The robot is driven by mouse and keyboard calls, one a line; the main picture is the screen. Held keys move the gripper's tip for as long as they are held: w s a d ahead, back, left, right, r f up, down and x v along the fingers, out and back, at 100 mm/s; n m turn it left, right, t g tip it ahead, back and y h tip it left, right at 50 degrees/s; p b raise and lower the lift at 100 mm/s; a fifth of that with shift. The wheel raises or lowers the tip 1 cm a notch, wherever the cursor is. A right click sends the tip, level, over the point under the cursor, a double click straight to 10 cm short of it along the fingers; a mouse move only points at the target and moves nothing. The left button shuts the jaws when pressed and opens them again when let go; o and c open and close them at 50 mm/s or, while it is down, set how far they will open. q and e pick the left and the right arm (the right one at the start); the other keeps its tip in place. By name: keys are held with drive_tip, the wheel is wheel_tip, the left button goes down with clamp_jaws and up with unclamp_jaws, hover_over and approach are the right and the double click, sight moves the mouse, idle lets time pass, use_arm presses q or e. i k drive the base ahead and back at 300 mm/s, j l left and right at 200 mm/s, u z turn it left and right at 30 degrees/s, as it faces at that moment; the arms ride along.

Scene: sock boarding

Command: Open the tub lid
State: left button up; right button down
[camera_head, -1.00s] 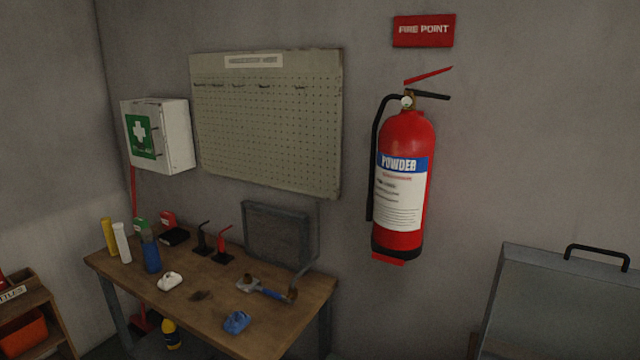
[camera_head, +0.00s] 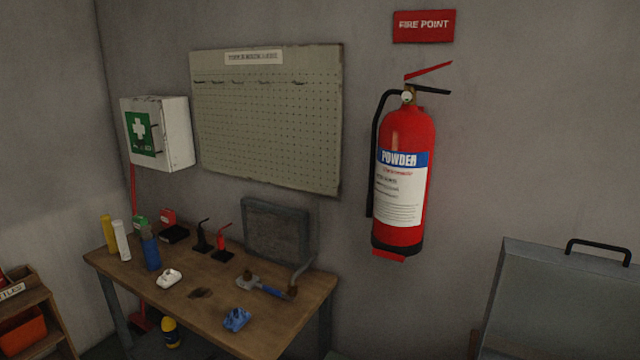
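A grey metal panel or box (camera_head: 560,305) with a black bar handle (camera_head: 597,248) along its top edge stands at the lower right, cut off by the frame. I cannot tell whether it is the tub or its lid. No other thing in view is clearly a tub. Neither of my grippers shows in this view.
A wooden workbench (camera_head: 215,322) holds bottles, small boxes, oil cans and a blue-handled tool (camera_head: 266,288). A red fire extinguisher (camera_head: 402,185), a pegboard (camera_head: 265,120) and a first-aid box (camera_head: 172,132) hang on the walls. A wooden shelf (camera_head: 45,312) stands lower left.

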sight(625, 271)
drive_tip(key=k+l, duration=0.15)
drive_tip(key=l, duration=0.2)
drive_tip(key=k+l, duration=0.15)
drive_tip(key=l, duration=0.15)
drive_tip(key=k+l, duration=0.1)
drive_tip(key=l, duration=0.25)
drive_tip(key=k+l+u, duration=0.1)
drive_tip(key=l, duration=0.25)
drive_tip(key=k, duration=0.05)
